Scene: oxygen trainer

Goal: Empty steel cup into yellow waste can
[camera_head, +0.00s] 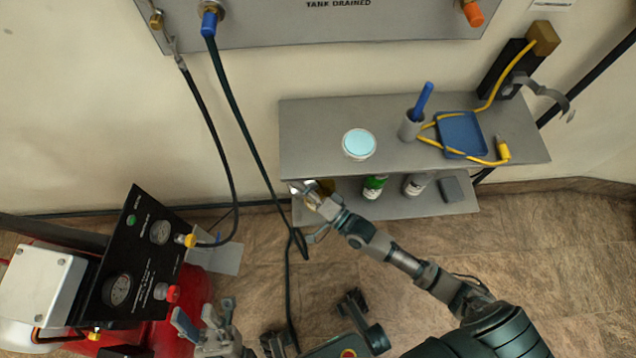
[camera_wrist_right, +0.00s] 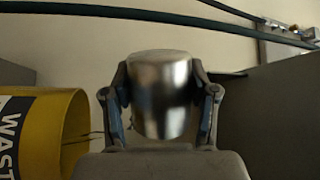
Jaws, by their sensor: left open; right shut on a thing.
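My right gripper (camera_head: 308,192) is at the left end of the lower shelf and is shut on the steel cup (camera_head: 300,187). The right wrist view shows the shiny cup (camera_wrist_right: 162,95) clasped between both fingers (camera_wrist_right: 161,105). The cup's opening and contents cannot be seen. The yellow waste can (camera_wrist_right: 50,135), with a "WAST…" label, is left of the cup in that view, apart from it. My left gripper (camera_head: 203,322) is open and empty at the bottom left.
The upper shelf (camera_head: 310,120) carries a round pale-blue-topped container (camera_head: 359,144), a grey holder (camera_head: 409,127) and a blue tray (camera_head: 462,135) with a yellow cord. Bottles (camera_head: 374,187) stand on the lower shelf. Dark hoses (camera_head: 240,125) hang just left of the right gripper.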

